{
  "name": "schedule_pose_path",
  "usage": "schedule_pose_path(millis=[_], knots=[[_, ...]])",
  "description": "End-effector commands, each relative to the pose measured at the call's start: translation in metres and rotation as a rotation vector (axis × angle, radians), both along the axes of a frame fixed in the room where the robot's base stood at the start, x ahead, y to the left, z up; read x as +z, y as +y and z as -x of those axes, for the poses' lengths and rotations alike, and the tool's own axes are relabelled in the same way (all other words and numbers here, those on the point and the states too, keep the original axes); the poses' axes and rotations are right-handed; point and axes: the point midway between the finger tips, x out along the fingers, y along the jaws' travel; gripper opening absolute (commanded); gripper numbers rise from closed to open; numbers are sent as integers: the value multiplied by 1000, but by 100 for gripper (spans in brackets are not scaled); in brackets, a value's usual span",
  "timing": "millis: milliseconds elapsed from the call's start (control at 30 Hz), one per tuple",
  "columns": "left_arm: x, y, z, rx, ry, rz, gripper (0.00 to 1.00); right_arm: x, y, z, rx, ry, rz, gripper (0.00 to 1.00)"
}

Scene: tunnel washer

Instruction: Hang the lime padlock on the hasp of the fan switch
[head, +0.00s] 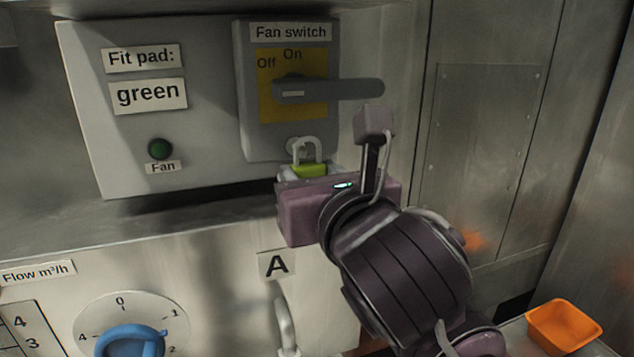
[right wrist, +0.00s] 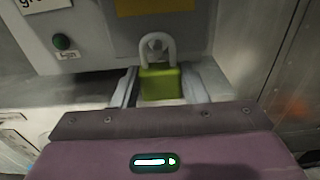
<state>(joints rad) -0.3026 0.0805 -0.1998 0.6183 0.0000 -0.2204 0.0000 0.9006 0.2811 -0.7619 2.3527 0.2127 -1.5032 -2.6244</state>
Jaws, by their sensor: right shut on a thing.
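The lime padlock (head: 310,170) is upright in my right gripper (head: 309,174), with its pale shackle (head: 308,148) on top. In the right wrist view, the fingers (right wrist: 160,88) close on both sides of the lime body (right wrist: 161,84). The grey fan switch box (head: 250,115) has a dark handle (head: 340,90) pointing right, on a yellow plate marked Off and On. A round pale hasp fitting (head: 296,144) is low on the box, right behind the shackle. I cannot tell whether the shackle passes through it or stands in front. My left gripper is not in view.
Left of the switch, a grey panel (head: 205,50) carries a "Fit pad: green" sign (head: 147,95) and a green fan lamp (head: 160,149). Below are a blue flow knob (head: 130,341) and a pale handle (head: 285,325) under the letter A. An orange tray (head: 565,327) stands lower right.

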Motion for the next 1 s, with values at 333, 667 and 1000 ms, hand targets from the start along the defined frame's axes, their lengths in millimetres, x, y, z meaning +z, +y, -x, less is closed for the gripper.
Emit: schedule_pose_path(millis=[333, 667, 1000], knots=[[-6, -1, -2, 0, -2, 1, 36, -3, 6, -19, 0, -2, -2, 15], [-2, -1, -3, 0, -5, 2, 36, -13, 8, -27, -1, -1, 1, 15], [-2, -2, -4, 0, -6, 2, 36, -15, 9, -28, 1, -1, 0, 15]])
